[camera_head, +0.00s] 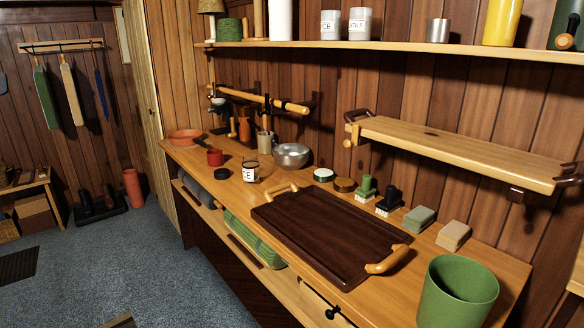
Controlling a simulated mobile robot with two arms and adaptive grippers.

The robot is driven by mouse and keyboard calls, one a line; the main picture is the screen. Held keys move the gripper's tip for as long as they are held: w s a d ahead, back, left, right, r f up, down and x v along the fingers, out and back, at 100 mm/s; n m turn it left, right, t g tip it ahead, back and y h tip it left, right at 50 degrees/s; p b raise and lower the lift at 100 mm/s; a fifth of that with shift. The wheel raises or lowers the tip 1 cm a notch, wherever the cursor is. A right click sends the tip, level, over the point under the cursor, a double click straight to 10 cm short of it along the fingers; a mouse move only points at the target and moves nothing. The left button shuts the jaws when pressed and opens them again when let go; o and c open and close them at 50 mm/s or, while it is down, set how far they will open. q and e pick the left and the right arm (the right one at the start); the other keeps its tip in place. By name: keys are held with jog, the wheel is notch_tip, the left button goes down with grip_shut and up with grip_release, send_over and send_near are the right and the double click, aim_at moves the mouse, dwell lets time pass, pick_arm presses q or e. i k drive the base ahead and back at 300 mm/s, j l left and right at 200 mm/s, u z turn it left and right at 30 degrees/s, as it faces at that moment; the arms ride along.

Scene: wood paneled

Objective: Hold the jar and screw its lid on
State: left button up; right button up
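A small clear glass jar (251,173) with a white label and dark letters stands upright on the wooden counter, left of the dark tray. No lid shows on its mouth. A flat black disc (222,173), which looks like a lid, lies on the counter just left of the jar, apart from it. Neither my left nor my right gripper is in view.
Near the jar are a red mug (215,157), a steel bowl (291,156) and a dark handled tray (333,232). Round tins (323,175), brushes (366,188), sponges (453,236) and a green bin (457,295) stand further right. A wall shelf (455,151) overhangs the right side.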

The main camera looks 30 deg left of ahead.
aim_at(250, 163)
jog(key=j+z, duration=0.25)
jog(key=j, duration=0.35)
jog(key=j+z, duration=0.3)
jog(key=j, duration=0.3)
jog(key=j+z, duration=0.25)
jog(key=j, duration=0.35)
jog(key=k+j+z, duration=0.1)
jog(key=j+z, duration=0.15)
jog(key=j, duration=0.3)
jog(key=k+j, duration=0.1)
jog(key=j, duration=0.35)
jog(key=k+j, duration=0.1)
jog(key=j, duration=0.35)
jog(key=k+j, duration=0.1)
jog(key=j, duration=0.35)
jog(key=k+j+z, duration=0.1)
jog(key=j, duration=0.35)
jog(key=k+j, duration=0.15)
jog(key=j, duration=0.3)
jog(key=k+j, duration=0.1)
jog(key=j, duration=0.35)
